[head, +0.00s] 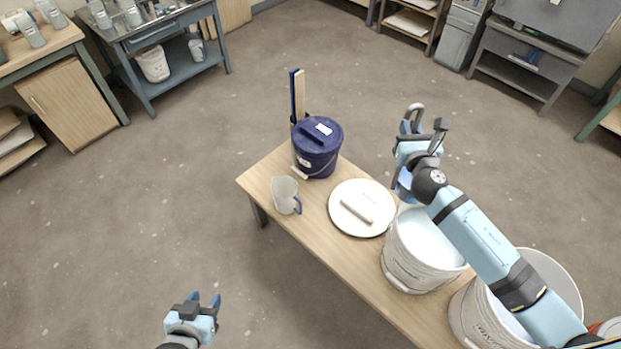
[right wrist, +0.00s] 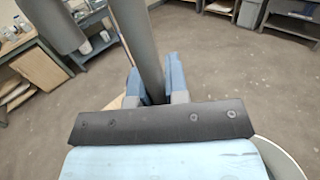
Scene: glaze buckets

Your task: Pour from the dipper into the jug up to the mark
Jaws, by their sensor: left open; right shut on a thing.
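The jug (head: 284,194), pale with a blue handle, stands upright on the wooden table left of the white lid; its mark cannot be made out. My right gripper (head: 408,132) is shut on the grey handle of the dipper, above the table's far edge by the open bucket. The dipper's hooked top (head: 414,108) sticks up over the fingers. In the right wrist view the dipper's handle (right wrist: 139,40) passes between the fingers (right wrist: 156,86); its cup is hidden. My left gripper (head: 203,303) is open and empty, left of the table and apart from it.
An open white bucket (head: 407,272) of pale glaze stands right of the round white lid (head: 343,225). Another bucket (head: 470,319) stands at the near right, partly behind my right arm. A lidded dark blue bucket (head: 317,160) stands behind the jug. Table (head: 318,247) space is narrow.

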